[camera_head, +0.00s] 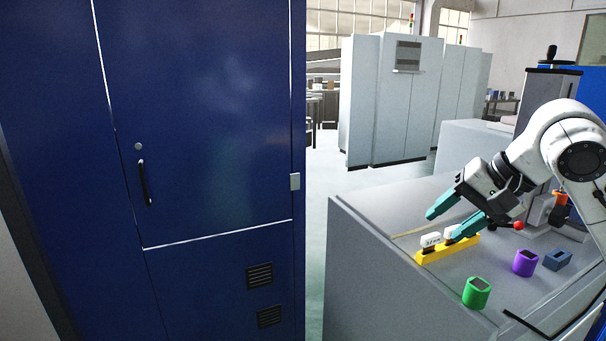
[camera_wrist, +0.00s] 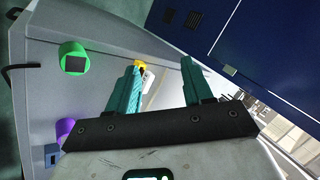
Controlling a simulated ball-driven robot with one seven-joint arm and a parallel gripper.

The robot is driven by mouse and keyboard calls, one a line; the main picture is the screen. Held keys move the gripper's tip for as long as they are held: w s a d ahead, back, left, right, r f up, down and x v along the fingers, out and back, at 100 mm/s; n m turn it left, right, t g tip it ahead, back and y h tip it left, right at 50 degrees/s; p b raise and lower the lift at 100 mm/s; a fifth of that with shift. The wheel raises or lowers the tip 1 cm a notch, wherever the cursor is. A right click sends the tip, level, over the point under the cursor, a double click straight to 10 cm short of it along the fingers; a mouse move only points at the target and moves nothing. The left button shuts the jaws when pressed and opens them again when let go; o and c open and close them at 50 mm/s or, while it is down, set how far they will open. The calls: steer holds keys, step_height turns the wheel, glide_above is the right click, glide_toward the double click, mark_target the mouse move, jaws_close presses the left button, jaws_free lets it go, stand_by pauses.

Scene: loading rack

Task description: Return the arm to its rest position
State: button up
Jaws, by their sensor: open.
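My gripper (camera_head: 452,217) has two teal fingers, spread apart with nothing between them. It is over the grey worktop at the right of the head view, above and beside a yellow rack (camera_head: 447,249). The rack carries white blocks (camera_head: 432,240) with dark marks. My white arm reaches in from the right edge, bent and tilted down. In the wrist view my gripper (camera_wrist: 160,68) is also open, and one finger partly hides the yellow rack (camera_wrist: 140,65).
The grey worktop (camera_head: 365,270) holds a green holder (camera_head: 477,292), a purple holder (camera_head: 524,263) and a blue holder (camera_head: 557,259). A red ball-shaped knob (camera_head: 518,225) is behind them. A tall blue cabinet (camera_head: 210,130) fills the left. Grey cabinets (camera_head: 400,100) stand behind, across open floor.

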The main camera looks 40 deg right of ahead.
steer(key=w+a+f+n+t+y, duration=0.2)
steer(key=w+a+f+n, duration=0.15)
steer(key=w+a, duration=0.4)
steer(key=w+a+f+n+g+y, duration=0.1)
steer(key=w+a+f, duration=0.1)
steer(key=a+f, duration=0.65)
steer(key=w+a+f+n, duration=0.15)
steer(key=a+f, duration=0.35)
steer(key=f, duration=0.6)
steer(key=s+a+f+n+g+h, duration=0.1)
steer(key=s+a+f+n+g, duration=0.3)
steer(key=s+f, duration=0.6)
steer(key=s+f+n+g+h, duration=0.2)
steer(key=s+f, duration=0.6)
steer(key=s, duration=0.5)
steer(key=shift+f+n+g+h, duration=0.25)
steer(key=shift+n+g+h, duration=0.15)
steer(key=shift+n, duration=0.2)
steer(key=shift+d, duration=0.15)
